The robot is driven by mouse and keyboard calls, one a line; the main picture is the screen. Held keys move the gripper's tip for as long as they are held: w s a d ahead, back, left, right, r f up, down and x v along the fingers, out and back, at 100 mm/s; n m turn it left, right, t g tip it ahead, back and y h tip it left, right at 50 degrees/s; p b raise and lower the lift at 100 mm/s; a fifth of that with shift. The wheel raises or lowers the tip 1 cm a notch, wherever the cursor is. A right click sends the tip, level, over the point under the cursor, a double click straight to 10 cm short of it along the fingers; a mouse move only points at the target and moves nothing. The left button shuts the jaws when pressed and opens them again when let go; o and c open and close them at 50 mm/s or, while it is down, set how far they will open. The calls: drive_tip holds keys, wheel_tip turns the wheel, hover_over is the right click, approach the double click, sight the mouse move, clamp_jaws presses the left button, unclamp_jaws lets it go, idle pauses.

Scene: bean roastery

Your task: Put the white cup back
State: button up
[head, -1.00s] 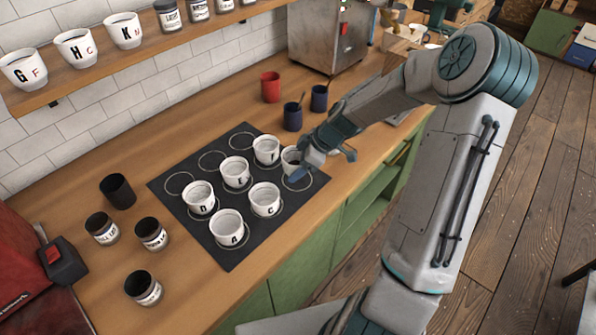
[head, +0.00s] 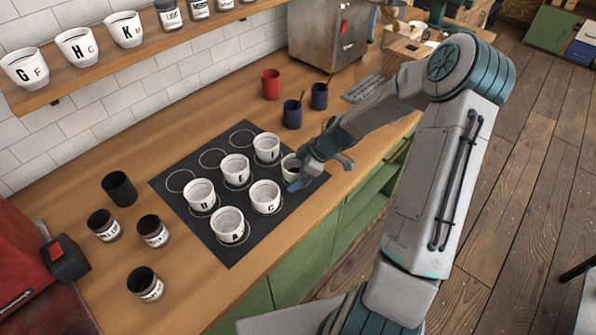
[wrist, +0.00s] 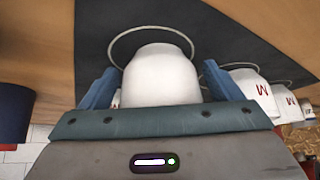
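A white cup (head: 290,168) is at the right end of the black mat (head: 215,243), partly hidden by my gripper (head: 300,172). In the wrist view the white cup (wrist: 161,76) sits between my two blue fingers. A narrow gap shows on each side, so my gripper (wrist: 160,85) looks open around it. A pale ring (wrist: 113,48) on the mat shows around the cup's base; whether the base is exactly centred I cannot tell. No letter shows on this cup's visible side.
Several lettered white cups (head: 265,197) stand on the mat close by. A ring (head: 181,180) at the mat's left is empty. Blue cups (head: 292,114) and a red cup (head: 271,84) stand behind. Dark jars (head: 146,285) stand at left. More cups (head: 75,48) are on the shelf.

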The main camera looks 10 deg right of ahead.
drive_tip(key=shift+r, duration=0.1)
drive_tip(key=shift+r+p, duration=0.2)
drive_tip(key=shift+p, duration=0.1)
drive_tip(key=shift+d+r+b, duration=0.25)
drive_tip(key=shift+d+b, duration=0.05)
drive_tip(key=shift+b, duration=0.05)
drive_tip(key=b+v, duration=0.2)
drive_tip(key=v, duration=0.9)
drive_tip(key=s+a+r+m+h, duration=0.2)
drive_tip(key=s+r+m, duration=0.2)
drive_tip(key=s, duration=0.3)
drive_tip(key=s+a+r+m+h, duration=0.2)
drive_tip(key=s+r+m, duration=0.2)
drive_tip(key=s, duration=0.4)
drive_tip(key=s+a+r+m+t+h, duration=0.1)
drive_tip(key=s+a+r+m+h, duration=0.1)
drive_tip(key=s+r+m, duration=0.2)
drive_tip(key=shift+s+a+r+m, duration=0.25)
drive_tip(key=shift+s+m, duration=0.45)
drive_tip(key=shift+s, duration=1.15)
